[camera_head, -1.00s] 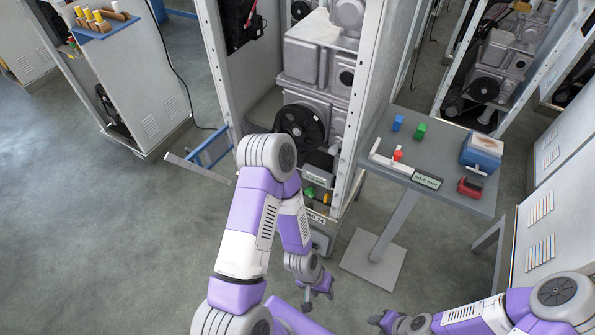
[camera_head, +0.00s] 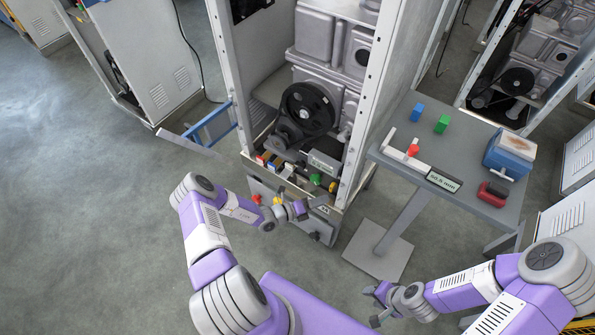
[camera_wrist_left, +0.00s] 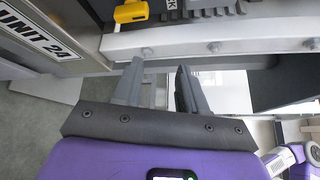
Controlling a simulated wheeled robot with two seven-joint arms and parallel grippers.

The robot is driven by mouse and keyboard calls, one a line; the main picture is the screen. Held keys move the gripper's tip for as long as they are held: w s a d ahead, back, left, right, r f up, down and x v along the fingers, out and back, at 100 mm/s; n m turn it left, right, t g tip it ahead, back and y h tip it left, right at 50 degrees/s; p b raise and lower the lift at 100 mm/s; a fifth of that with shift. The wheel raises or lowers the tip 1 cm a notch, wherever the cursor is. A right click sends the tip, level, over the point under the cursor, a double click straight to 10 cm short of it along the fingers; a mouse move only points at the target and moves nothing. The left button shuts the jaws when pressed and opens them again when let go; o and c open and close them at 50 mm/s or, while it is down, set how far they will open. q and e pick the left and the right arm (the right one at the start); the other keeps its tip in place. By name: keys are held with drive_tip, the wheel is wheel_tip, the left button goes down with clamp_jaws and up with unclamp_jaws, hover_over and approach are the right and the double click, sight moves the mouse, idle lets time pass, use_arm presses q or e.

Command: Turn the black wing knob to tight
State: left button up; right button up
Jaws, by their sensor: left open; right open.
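The open machine cabinet (camera_head: 352,120) stands ahead, with a row of small coloured fittings along its lower front ledge. I cannot pick out the black wing knob for sure; a small dark fitting (camera_head: 314,236) shows on the panel below that ledge. My left gripper (camera_head: 306,209) is open and empty, just in front of the ledge. In the left wrist view its fingers (camera_wrist_left: 160,80) stand apart near a metal rail, with a yellow part (camera_wrist_left: 130,12) beyond. My right gripper (camera_head: 372,305) is open and empty, low at the right, away from the cabinet.
A blue frame (camera_head: 212,128) juts out left of the cabinet. Open floor lies left.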

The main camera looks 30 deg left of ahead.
sight(301, 164)
use_arm(q)
drive_tip(key=w+a+f+n+t+y, duration=0.2)
drive_tip(key=a+n+t+y, duration=0.3)
drive_tip(key=a+n+y, duration=0.7)
drive_tip(key=w+a+h+b, duration=0.1)
drive_tip(key=w, duration=0.1)
drive_tip(key=w+m+h+b, duration=0.1)
drive_tip(key=w, duration=0.1)
drive_tip(key=w+a+m+h, duration=0.1)
drive_tip(key=w, duration=0.1)
drive_tip(key=shift+w+a+r+h+b, duration=0.2)
drive_tip(key=shift+a+h+b, duration=0.1)
drive_tip(key=shift+b, duration=0.1)
drive_tip(key=shift+w, duration=0.6)
drive_tip(key=shift+r, duration=0.1)
clamp_jaws()
